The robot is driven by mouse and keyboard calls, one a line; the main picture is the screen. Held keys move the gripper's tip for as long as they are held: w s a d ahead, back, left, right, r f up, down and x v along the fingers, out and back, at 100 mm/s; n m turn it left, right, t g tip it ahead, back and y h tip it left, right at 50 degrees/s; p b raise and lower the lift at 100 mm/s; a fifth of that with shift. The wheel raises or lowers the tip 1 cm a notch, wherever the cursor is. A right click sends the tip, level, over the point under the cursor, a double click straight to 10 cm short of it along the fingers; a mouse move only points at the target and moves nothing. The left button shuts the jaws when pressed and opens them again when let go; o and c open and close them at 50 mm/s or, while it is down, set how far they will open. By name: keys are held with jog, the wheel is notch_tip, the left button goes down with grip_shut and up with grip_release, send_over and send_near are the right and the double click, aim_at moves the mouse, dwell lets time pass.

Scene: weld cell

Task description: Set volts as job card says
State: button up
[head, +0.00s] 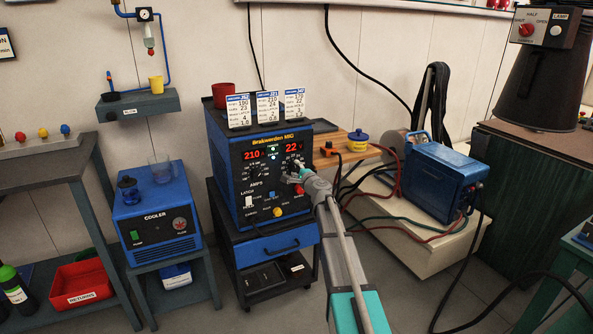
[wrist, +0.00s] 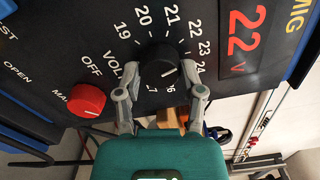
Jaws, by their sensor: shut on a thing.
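The blue welder (head: 228,165) stands on a dark cart, its front panel facing me. Its red displays read 210 for amps and 22 for volts (head: 292,148); the 22 V also shows in the wrist view (wrist: 245,32). My gripper (head: 297,177) is at the volts knob. In the wrist view its fingers (wrist: 162,72) are shut on the black volts knob (wrist: 158,56), ringed by printed numbers. Three job cards stand on the welder: left (head: 238,111) reads 190 and 23, middle (head: 268,107) 210 and 24, right (head: 295,103) 170 and 22.
A red knob (wrist: 87,100) sits close to the left finger in the wrist view. A red cup (head: 223,95) stands behind the cards. A blue cooler (head: 158,222) is to the left. A blue box (head: 440,180) with cables is to the right.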

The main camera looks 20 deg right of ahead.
jog(key=m, duration=0.4)
jog(key=shift+m, duration=0.3)
jog(key=m, duration=0.4)
jog(key=shift+m, duration=0.4)
jog(key=o, duration=1.2)
jog(key=shift+c, duration=0.2)
jog(key=s+d, duration=0.1)
jog(key=s, duration=1.1)
jog(key=shift+d, duration=0.35)
